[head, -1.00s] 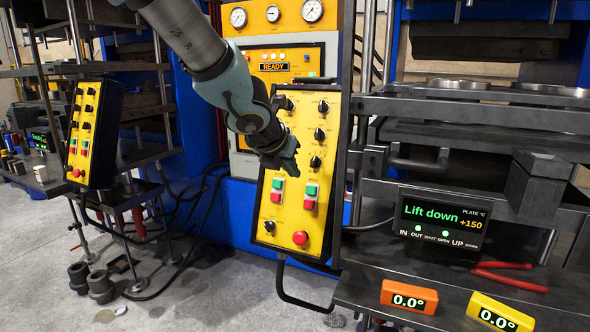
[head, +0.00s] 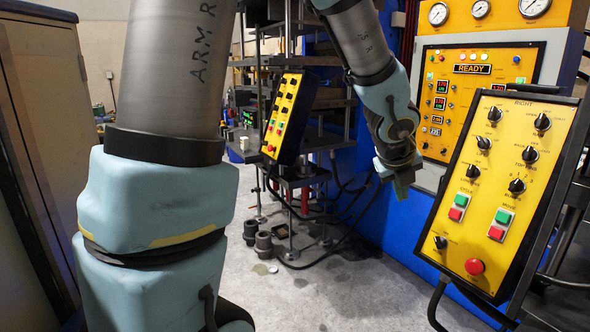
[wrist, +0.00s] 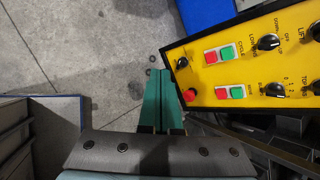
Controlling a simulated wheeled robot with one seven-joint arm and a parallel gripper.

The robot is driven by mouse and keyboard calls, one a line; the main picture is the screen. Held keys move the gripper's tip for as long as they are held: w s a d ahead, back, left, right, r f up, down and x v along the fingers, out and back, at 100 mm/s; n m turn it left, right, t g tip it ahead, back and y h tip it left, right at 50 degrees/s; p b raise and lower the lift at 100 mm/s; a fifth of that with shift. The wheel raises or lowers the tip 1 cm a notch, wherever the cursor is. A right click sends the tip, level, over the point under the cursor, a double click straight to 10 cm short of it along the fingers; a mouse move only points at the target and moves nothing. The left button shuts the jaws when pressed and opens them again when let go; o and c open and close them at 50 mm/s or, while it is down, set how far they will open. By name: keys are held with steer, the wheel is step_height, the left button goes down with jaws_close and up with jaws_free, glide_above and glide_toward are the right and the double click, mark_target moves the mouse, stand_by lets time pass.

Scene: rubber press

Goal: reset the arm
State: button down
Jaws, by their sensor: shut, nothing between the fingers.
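My arm with blue-grey joint covers fills the left and top middle of the head view. My gripper (head: 402,184) hangs left of the right yellow control panel (head: 497,185), in free air and apart from it. In the wrist view my gripper (wrist: 161,75) shows two green fingers side by side, shut with nothing between them. The yellow panel (wrist: 262,72) with its red button lies just right of the fingertips in that view.
A second yellow panel (head: 284,117) stands behind on the left machine. A yellow cabinet with gauges (head: 480,10) and a READY display stands at the back right. A beige cabinet (head: 38,130) is at far left. Grey floor (head: 330,290) is open in the middle.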

steer(key=w+a+f+n+y, duration=0.2)
steer(key=a+f+n+y, duration=0.1)
steer(key=a+n, duration=0.85)
steer(key=s+a+f+n+g, duration=0.1)
steer(key=s+a+n, duration=0.2)
steer(key=a+n, duration=0.3)
steer(key=s+a+f+n+g+y, duration=0.1)
steer(key=s+a+f+n, duration=0.1)
steer(key=a+n, duration=0.5)
steer(key=s+a+f+n+g, duration=0.2)
steer(key=a+n, duration=0.4)
steer(key=n, duration=0.3)
steer(key=shift+s+a+n, duration=0.15)
steer(key=shift+s+n, duration=0.2)
steer(key=shift+s, duration=0.5)
